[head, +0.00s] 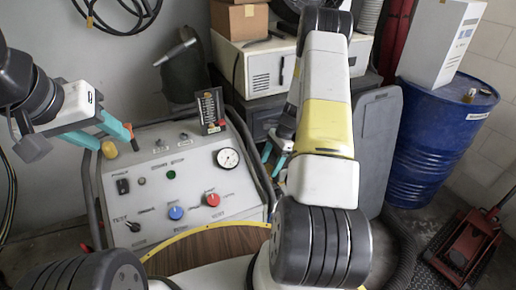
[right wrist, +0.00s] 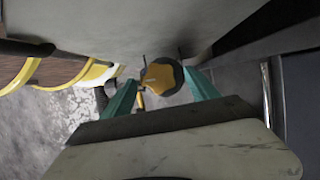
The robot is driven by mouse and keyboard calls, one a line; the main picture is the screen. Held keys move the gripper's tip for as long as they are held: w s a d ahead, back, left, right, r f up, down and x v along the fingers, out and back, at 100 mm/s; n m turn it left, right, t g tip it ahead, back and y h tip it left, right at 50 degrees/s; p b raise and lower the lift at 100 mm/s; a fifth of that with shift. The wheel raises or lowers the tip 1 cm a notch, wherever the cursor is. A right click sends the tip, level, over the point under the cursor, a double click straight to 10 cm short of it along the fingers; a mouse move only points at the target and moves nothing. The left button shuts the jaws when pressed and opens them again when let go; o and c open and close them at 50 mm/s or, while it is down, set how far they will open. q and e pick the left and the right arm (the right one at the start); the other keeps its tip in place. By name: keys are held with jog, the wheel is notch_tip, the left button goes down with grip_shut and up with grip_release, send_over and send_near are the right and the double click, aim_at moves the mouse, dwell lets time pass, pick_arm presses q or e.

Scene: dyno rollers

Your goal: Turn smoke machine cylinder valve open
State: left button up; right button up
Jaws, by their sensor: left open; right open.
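A yellow-orange valve knob (right wrist: 160,78) with a dark round part behind it shows in the right wrist view. My right gripper (right wrist: 160,92) is open, with one teal finger on each side of the knob. I cannot tell whether the fingers touch it. In the head view my right gripper (head: 275,160) is beside the right edge of the control panel, partly behind my arm, and the knob is hidden there. The cylinder body is not clearly seen. My left gripper (head: 108,134) is open and empty in front of the panel's upper left corner.
The grey control panel (head: 150,200) carries knobs and a gauge (head: 228,158). A blue drum (head: 440,140) with a white box (head: 440,40) on top stands at the right. A red jack (head: 465,245) is on the floor. A white machine (head: 255,70) stands behind.

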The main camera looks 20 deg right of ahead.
jog(key=v, duration=0.7)
jog(key=shift+r, duration=0.4)
jog(key=shift+d+r, duration=0.1)
